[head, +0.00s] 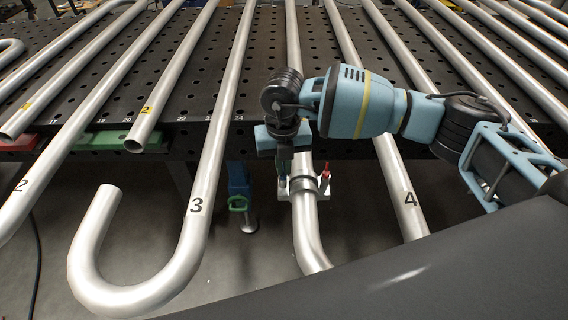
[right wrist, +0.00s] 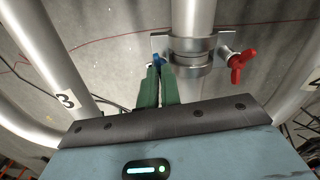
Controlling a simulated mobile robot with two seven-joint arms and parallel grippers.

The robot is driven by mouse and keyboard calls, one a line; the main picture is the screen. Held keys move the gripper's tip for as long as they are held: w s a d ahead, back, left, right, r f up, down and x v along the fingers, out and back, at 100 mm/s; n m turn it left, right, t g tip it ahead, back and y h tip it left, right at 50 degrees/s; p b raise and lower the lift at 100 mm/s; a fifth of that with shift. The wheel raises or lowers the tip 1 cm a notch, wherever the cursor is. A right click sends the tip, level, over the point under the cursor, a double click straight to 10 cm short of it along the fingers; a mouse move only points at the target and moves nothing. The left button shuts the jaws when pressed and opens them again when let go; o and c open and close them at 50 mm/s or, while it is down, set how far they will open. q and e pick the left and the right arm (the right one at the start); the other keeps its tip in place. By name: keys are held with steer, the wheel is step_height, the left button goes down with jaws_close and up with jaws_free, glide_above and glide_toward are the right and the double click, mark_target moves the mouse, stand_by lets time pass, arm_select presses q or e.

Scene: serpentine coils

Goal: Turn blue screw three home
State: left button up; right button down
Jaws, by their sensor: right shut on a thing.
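A metal clamp (head: 308,186) sits around a vertical steel tube below the table's front edge; it also shows in the right wrist view (right wrist: 188,58). A blue screw (right wrist: 157,61) is at the clamp's left side. A red wing screw (right wrist: 240,62) is at its right side and also shows in the head view (head: 326,171). My right gripper (head: 283,180) points down at the clamp's left end. In the right wrist view its green fingers (right wrist: 158,78) are shut on the blue screw, mostly covering it. My left gripper is not in view.
Bent steel tubes marked 3 (head: 196,206) and 4 (head: 410,199) hang to the left and right of the clamped tube. A perforated black table (head: 265,112) lies behind. A blue and green table foot (head: 238,203) stands left of the clamp.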

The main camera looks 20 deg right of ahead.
steer(key=shift+w+r, duration=0.15)
steer(key=shift+r, duration=0.1)
steer(key=c, duration=1.7)
jaws_free()
steer(key=shift+c, duration=0.2)
steer(key=shift+o, duration=0.7)
steer(key=shift+f, duration=0.2)
steer(key=shift+r, duration=3.95)
